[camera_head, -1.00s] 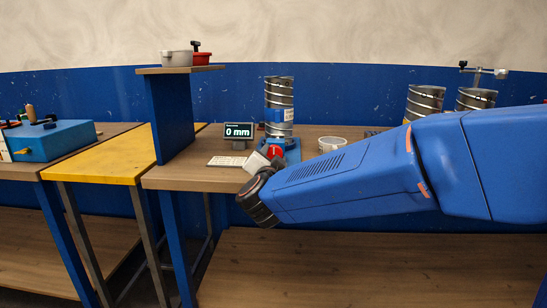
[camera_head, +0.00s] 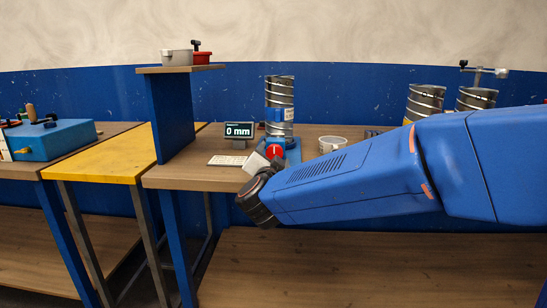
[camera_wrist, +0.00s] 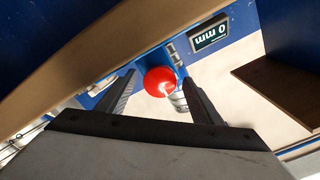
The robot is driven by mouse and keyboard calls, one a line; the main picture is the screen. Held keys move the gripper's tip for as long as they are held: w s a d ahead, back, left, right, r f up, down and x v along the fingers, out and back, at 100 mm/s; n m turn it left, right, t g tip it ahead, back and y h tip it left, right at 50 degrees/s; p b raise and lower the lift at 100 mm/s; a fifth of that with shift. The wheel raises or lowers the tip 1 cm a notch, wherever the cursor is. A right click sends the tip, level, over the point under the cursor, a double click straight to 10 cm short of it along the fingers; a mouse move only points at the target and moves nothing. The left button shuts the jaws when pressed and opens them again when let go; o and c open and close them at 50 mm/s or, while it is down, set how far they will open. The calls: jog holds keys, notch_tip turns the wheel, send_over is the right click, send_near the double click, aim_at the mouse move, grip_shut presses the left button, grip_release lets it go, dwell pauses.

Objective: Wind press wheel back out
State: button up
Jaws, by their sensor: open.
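The red press wheel (camera_head: 275,151) sits at the front of a small blue press (camera_head: 292,150) on the bench. A spiral duct (camera_head: 280,106) of ribbed metal stands upright on the press. In the wrist view the wheel (camera_wrist: 160,81) shows as a red disc with a pale line on it. My gripper (camera_wrist: 160,92) is open, with one finger on each side of the wheel in that view. I cannot tell whether either finger touches it. In the head view my arm hides most of the gripper. A display (camera_head: 239,130) reads 0 mm, and it shows upside down in the wrist view (camera_wrist: 210,33).
A white keyboard (camera_head: 228,161) lies in front of the display. A white ring (camera_head: 332,144) is right of the press. A raised shelf (camera_head: 180,70) holds a grey pot and a red pot. More ducts (camera_head: 425,101) stand at the right. A yellow table (camera_head: 110,159) is at the left.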

jog(key=s, duration=1.7)
jog(key=shift+a, duration=0.3)
